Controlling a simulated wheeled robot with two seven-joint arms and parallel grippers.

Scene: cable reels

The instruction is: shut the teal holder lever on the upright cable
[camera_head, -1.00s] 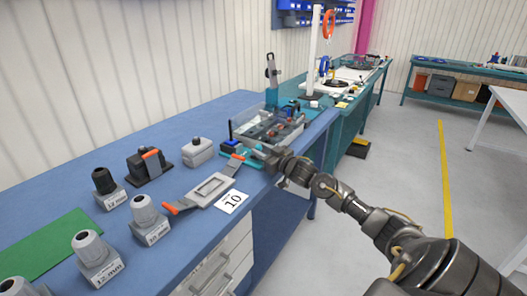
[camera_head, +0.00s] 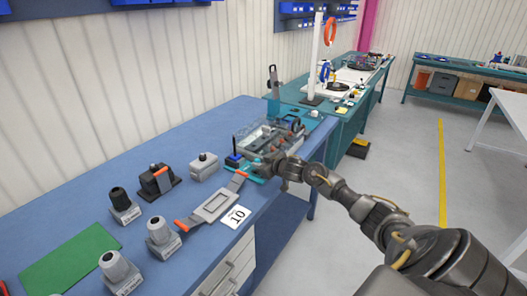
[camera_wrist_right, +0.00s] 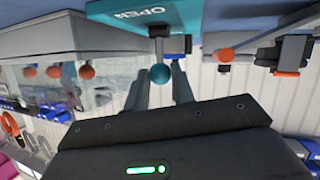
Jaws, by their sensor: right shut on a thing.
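In the head view the right gripper (camera_head: 270,168) is low at the bench's right edge, and partly hides the teal holder (camera_head: 256,172). A dark upright post on a blue base (camera_head: 234,160), possibly the cable, stands just left of it. My left gripper is not in view.
A clear bin (camera_head: 262,133) stands right behind the holder. Several grey-based connectors (camera_head: 162,235) stand to the left. The floor at right is open.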

